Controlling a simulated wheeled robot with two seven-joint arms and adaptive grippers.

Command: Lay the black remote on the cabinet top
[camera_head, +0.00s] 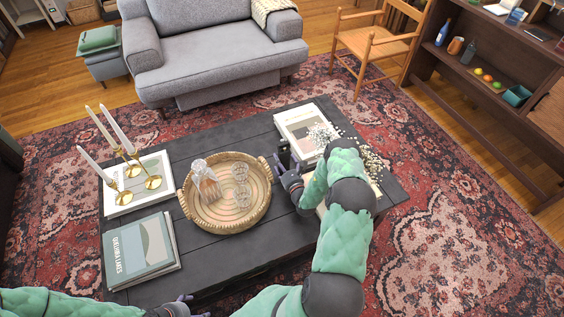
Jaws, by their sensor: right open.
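My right gripper (283,168) is open over the dark coffee table, between the wicker tray and the white flowers. A small dark shape (285,154) shows at its fingers; I cannot tell whether it is the black remote or part of the gripper. The wooden cabinet (478,45) stands at the upper right, with its top partly cut off by the picture edge. My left gripper (188,303) is low at the bottom edge by the table's near side, and its fingers are too small to read.
The coffee table (213,144) bears a wicker tray (183,203) with a carafe and glasses, brass candlesticks (153,182) on a white book, a grey book (142,250) and white flowers (322,134). A wooden chair (372,42) stands before the cabinet. Open rug (450,200) lies right of the table.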

